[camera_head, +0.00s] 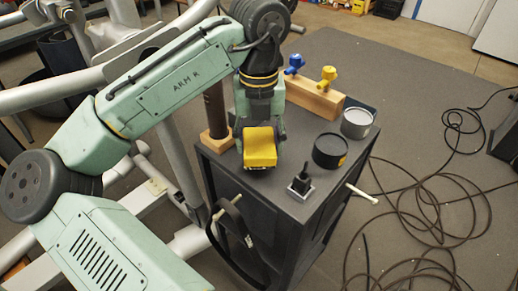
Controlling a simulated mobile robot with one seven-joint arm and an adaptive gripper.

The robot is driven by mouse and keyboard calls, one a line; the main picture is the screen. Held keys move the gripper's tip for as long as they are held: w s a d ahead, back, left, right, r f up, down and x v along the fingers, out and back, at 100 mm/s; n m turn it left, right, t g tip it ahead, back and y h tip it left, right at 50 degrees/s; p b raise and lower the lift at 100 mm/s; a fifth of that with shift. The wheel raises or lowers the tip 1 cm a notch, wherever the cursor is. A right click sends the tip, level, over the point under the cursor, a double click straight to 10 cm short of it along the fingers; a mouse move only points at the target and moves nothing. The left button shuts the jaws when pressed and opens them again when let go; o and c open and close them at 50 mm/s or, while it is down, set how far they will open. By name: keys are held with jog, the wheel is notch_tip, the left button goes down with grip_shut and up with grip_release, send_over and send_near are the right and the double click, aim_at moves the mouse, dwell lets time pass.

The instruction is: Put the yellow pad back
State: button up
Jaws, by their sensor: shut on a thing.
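The yellow pad (259,148) is a small, thick block at the lower end of my arm, over the near left part of the dark cabinet top (268,187). My gripper (259,129) points down from above and is shut on the pad. Its fingertips are mostly hidden. I cannot tell whether the pad touches the cabinet top or is held just above it.
A dark post on a wooden base (217,140) stands close left of the pad. A wooden block (314,97) with blue and yellow pieces stands behind. A grey can (356,123), black can (330,151) and small black-and-metal item (300,183) stand right. Cables (435,215) cover the floor.

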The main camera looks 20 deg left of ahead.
aim_at(259, 153)
jog(key=shift+f, duration=1.8)
jog(key=o, duration=1)
jog(key=shift+o, duration=0.2)
notch_tip(259, 153, up, 12)
jog(key=shift+r, duration=0.1)
